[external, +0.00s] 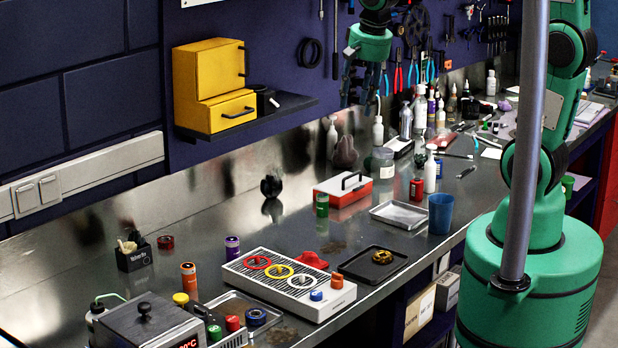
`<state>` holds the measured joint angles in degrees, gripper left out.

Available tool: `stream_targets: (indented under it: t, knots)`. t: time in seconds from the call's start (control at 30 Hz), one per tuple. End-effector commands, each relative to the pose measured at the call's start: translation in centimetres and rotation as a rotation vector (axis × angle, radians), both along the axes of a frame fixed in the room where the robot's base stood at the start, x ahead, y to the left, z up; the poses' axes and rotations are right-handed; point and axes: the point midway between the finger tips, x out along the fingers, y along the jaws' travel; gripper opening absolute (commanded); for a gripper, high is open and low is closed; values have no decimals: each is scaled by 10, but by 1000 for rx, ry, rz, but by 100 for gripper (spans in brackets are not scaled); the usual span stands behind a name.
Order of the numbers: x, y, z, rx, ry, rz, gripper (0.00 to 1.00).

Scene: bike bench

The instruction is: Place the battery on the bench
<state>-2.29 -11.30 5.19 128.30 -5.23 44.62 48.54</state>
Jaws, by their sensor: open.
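My gripper (362,98) hangs high over the back of the bench (225,215), in front of the dark wall panel. Its fingers point down, apart and empty. Several small upright cylinders that look like batteries stand on the bench: an orange and black one (189,280), a purple one (232,248), a green one (322,205) and a red one (416,188). I cannot tell which is the task's battery. All of them are below my gripper and apart from it.
A panel with coloured rings (325,302), a dark tray (347,268), a metal tray (377,211), a blue cup (441,213) and a red and white box (333,194) occupy the bench. Bottles crowd the back right. A shelf (290,104) with yellow cabinets juts from the wall. Bare metal lies at the back left.

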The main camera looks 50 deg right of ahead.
Motion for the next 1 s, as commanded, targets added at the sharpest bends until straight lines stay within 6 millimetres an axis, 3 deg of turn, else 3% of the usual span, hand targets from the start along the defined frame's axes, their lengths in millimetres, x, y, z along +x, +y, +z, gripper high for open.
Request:
stream_targets:
  t: [0.2,0.5,0.8,1.0]
  knots:
    - [-43,-2,39,-32,-58,169,45]
    - [-105,-3,74,-98,-133,407,45]
    - [-161,-2,93,-178,-200,624,45]
    - [-180,-2,96,-210,-221,700,45]
